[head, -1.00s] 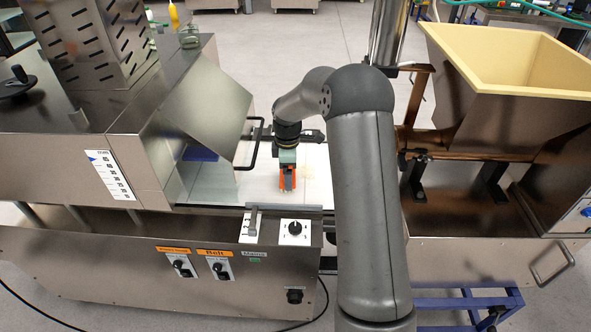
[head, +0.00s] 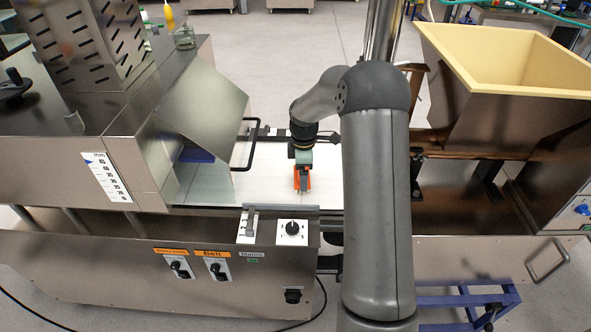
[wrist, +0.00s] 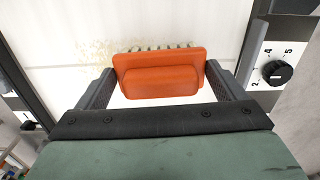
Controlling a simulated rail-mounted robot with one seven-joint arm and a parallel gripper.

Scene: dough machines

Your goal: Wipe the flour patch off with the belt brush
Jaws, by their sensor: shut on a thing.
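The belt brush (wrist: 160,75) has an orange back and handle, with pale bristles showing along its far edge in the wrist view. My gripper (wrist: 165,90) is shut on the brush, one finger on each side of its handle. In the head view the orange brush (head: 302,181) is down at the white belt (head: 262,180); I cannot tell whether the bristles touch it. The flour patch (wrist: 95,48) is a faint speckled tan area on the belt, to the left of and beyond the brush in the wrist view. In the head view I cannot make the patch out.
A steel guard (head: 205,105) and a black bar handle (head: 252,145) stand left of my gripper. A control panel with a knob (head: 292,228) is at the belt's near edge. A cream-lined hopper (head: 510,60) stands to the right. Bare belt lies left of the brush.

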